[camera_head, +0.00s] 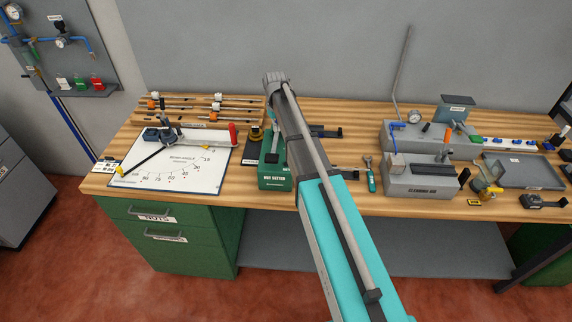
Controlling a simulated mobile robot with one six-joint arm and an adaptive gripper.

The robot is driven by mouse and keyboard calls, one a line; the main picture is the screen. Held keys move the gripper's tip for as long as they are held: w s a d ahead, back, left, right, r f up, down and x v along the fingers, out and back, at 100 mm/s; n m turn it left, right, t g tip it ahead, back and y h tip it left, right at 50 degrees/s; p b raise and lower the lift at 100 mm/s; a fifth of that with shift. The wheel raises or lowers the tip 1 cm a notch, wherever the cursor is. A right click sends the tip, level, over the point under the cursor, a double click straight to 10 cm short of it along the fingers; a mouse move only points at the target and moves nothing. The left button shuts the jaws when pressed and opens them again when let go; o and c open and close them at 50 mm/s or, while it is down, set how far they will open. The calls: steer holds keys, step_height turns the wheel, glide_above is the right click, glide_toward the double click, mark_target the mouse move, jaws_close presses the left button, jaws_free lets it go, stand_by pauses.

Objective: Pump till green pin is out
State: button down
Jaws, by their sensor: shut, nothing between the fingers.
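The unit that looks most like a pump is a grey block (384,134) on the right half of the bench. It has a round gauge (414,115) and a long bent grey rod (402,66) rising from its back left. A small green piece (475,139) shows at its right end; I cannot tell whether this is the green pin or how far it stands out. My teal and grey arm crosses the middle of the view.
A labelled grey fixture (420,184) stands in front of the block. A green box (275,178) lies close left of my arm. A white angle board (180,165) and a tool rack (205,108) are at left. A grey tray (530,180) is at right.

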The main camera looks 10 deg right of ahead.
steer(key=shift+s+f+b, duration=0.15)
steer(key=shift+f+b, duration=0.15)
steer(key=shift+f, duration=0.1)
steer(key=shift+s+r, duration=0.1)
steer(key=shift+r, duration=0.1)
steer(key=shift+w+d+r+p, duration=0.1)
steer(key=shift+w+r+p, duration=0.1)
steer(key=shift+r+p, duration=0.55)
steer(key=shift+f, duration=0.35)
